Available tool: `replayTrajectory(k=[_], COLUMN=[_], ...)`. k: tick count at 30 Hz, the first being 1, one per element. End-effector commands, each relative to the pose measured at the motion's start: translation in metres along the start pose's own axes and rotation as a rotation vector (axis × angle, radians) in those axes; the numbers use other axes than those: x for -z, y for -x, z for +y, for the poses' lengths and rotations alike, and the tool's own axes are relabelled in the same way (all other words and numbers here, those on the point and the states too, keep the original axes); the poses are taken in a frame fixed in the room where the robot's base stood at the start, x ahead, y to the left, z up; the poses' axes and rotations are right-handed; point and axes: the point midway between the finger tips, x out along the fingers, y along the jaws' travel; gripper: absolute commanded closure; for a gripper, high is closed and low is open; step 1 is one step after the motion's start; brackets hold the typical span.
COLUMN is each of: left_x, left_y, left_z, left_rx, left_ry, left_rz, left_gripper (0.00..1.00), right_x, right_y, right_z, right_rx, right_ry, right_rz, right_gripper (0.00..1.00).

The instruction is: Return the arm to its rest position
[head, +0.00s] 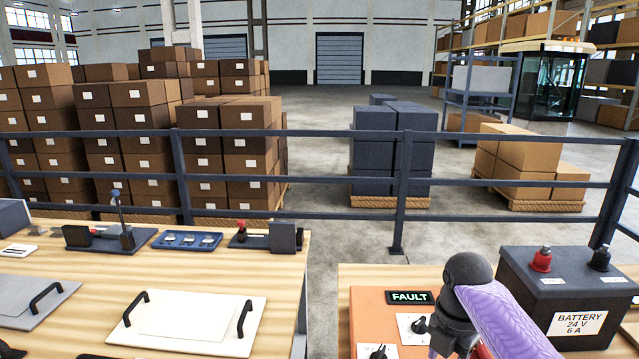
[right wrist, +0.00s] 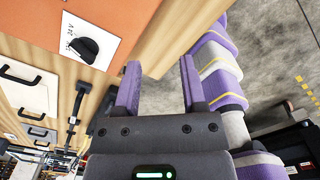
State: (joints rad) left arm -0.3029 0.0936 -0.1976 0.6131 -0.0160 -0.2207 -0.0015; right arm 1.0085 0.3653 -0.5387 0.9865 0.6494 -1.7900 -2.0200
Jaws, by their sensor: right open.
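My right arm (head: 500,318), purple with a dark joint, comes in at the lower right of the head view, in front of the orange panel and the battery box. In the right wrist view my right gripper (right wrist: 160,85) has its two purple fingers apart with nothing between them. Behind the fingers are the wooden bench edge and the grey floor. I cannot make out the right fingertips in the head view. My left gripper does not show.
An orange panel (head: 372,318) with a lit FAULT sign (head: 409,297) and knobs lies on the right bench. A battery box (head: 566,290) stands beside it. The left bench (head: 60,335) holds a white handled plate (head: 188,322) and a blue tray (head: 187,240). A railing (head: 300,182) runs behind.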

Motion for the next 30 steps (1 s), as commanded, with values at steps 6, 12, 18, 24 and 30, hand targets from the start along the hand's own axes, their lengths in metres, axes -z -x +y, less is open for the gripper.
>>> replayTrajectory(k=[6,12,18,24,30], left_x=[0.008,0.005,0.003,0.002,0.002], left_y=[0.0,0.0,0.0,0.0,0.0], left_z=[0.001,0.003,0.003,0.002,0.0], left_rx=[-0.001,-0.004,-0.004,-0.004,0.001], left_ry=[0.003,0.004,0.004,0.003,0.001], left_rz=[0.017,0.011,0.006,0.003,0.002], left_gripper=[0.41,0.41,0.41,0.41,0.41], right_x=[0.03,0.077,0.135,0.179,0.203], right_y=[-0.035,-0.078,-0.11,-0.117,-0.107], right_z=[-0.003,-0.015,-0.046,-0.09,-0.134], right_rx=[-0.01,-0.05,-0.118,-0.183,-0.232], right_ry=[-0.131,-0.372,-0.756,-1.211,-1.623], right_rz=[-0.004,0.008,0.052,0.107,0.14], right_gripper=[0.47,0.47,0.47,0.47,0.47])
